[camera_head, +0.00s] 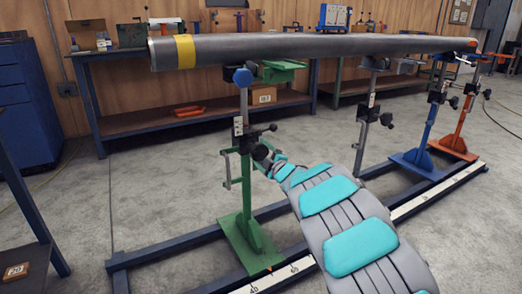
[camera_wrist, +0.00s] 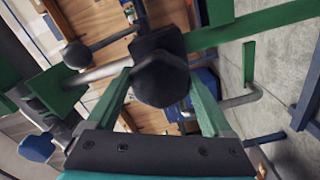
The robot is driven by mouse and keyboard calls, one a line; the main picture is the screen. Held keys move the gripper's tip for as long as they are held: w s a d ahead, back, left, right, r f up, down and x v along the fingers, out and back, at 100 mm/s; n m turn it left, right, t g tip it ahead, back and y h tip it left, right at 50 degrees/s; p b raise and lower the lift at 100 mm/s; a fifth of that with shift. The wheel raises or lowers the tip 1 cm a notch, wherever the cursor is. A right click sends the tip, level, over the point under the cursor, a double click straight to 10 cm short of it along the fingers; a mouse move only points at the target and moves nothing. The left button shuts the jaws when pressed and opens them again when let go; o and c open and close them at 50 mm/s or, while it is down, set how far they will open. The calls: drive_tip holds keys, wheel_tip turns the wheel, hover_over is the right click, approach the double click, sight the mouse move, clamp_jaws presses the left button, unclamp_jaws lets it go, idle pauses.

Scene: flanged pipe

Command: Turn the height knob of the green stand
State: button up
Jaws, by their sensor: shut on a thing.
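The green stand (camera_head: 247,200) stands upright on the blue floor rail, left of centre in the head view, under the near end of the long grey pipe (camera_head: 300,47). My gripper (camera_head: 266,160) reaches its post from the lower right. In the wrist view a black faceted knob (camera_wrist: 162,80) on a metal shaft sits between my gripper's two green fingers, and they are shut on it. In the head view the knob is largely hidden by my gripper. Another black knob (camera_head: 272,127) sticks out of the post just above.
A grey stand (camera_head: 364,125), a blue stand (camera_head: 430,130) and an orange stand (camera_head: 462,125) follow along the rail (camera_head: 180,250) to the right. The pipe spans overhead with a yellow band. Workbenches line the back wall. Bare floor lies left of the stand.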

drive_tip(key=shift+m, duration=0.5)
drive_tip(key=o, duration=1.1)
drive_tip(key=shift+v, duration=3.9)
drive_tip(key=shift+d, duration=0.1)
